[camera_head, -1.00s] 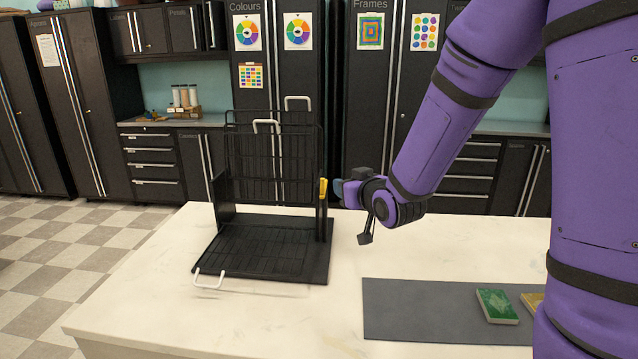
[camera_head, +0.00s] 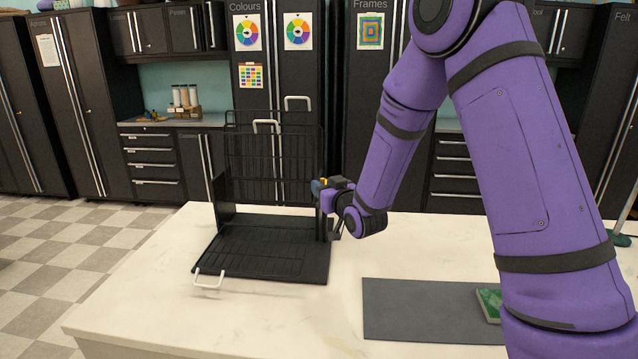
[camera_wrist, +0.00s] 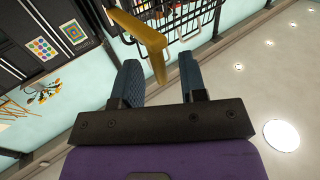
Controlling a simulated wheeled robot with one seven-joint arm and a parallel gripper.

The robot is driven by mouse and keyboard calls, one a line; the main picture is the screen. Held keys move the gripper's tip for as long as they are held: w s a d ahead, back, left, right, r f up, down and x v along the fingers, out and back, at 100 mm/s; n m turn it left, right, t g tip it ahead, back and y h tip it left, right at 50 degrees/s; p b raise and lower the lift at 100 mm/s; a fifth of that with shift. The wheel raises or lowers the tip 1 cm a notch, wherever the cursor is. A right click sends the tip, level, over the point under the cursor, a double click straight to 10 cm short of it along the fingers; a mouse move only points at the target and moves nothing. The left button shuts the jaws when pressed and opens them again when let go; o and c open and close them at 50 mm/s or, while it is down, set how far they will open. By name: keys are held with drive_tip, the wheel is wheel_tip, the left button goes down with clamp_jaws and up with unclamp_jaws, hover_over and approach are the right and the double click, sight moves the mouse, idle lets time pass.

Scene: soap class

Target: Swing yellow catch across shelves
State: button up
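The yellow catch (camera_head: 323,181) is at the right-hand post of the black shelf rack (camera_head: 226,206); my gripper (camera_head: 327,197) partly hides it. In the wrist view the catch (camera_wrist: 140,32) is a bent yellow bar, its end reaching the gap between my fingertips (camera_wrist: 158,75). The blue fingers are apart, with space on both sides of the bar; I cannot tell whether either touches it. The lower wire shelf (camera_head: 262,252) lies flat with a white handle (camera_head: 208,280) in front. Wire shelves (camera_head: 270,160) with white handles stand upright behind.
The rack stands on a pale worktop (camera_head: 160,310). A grey mat (camera_head: 420,312) lies at the right front, with a green block (camera_head: 489,303) partly hidden by my arm. Dark cabinets (camera_head: 75,100) line the wall behind. The worktop between rack and mat is clear.

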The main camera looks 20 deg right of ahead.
drive_tip(key=shift+w+a, duration=0.15)
drive_tip(key=shift+w, duration=0.7)
drive_tip(key=shift+w+a, duration=0.15)
drive_tip(key=shift+w, duration=0.65)
clamp_jaws()
